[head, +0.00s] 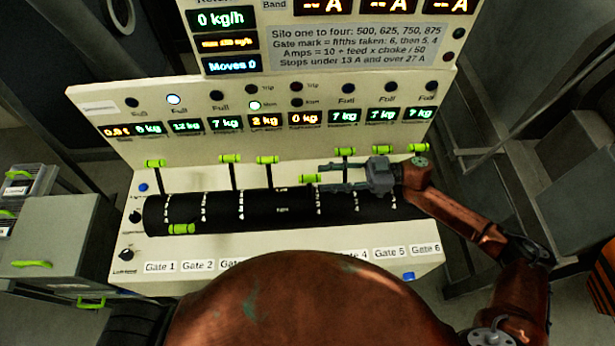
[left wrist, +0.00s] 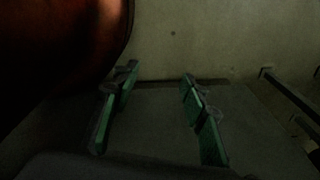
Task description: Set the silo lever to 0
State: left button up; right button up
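Several levers with green handles stand in slots of a black curved drum (head: 262,212) on the console. Which one is the silo lever I cannot read. One handle (head: 311,178) in the middle sits lower than its neighbours, right at the fingertips of my right gripper (head: 324,178). That gripper reaches in from the right with its two fingers apart, one above and one below the handle's level. Whether they touch it I cannot tell. Another handle (head: 181,229) at the left is far down. My left gripper (left wrist: 158,73) shows in the left wrist view, fingers wide apart and empty.
Other raised handles stand close by, such as one (head: 345,152) just above my right fingers. Gate labels (head: 160,267) line the console's front. A display panel (head: 360,45) rises behind. A grey cabinet (head: 55,235) stands at the left.

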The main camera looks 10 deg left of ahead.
aim_at(312, 178)
jog(key=a, duration=0.3)
jog(key=s+a+p, duration=0.1)
jog(key=a, duration=0.1)
jog(key=shift+a+r, duration=0.1)
jog(key=shift+a, duration=0.5)
pick_arm(q)
jog(key=shift+w+r, duration=0.65)
jog(key=shift+w, duration=0.05)
jog(key=shift+s, duration=0.2)
pick_arm(e)
grip_shut()
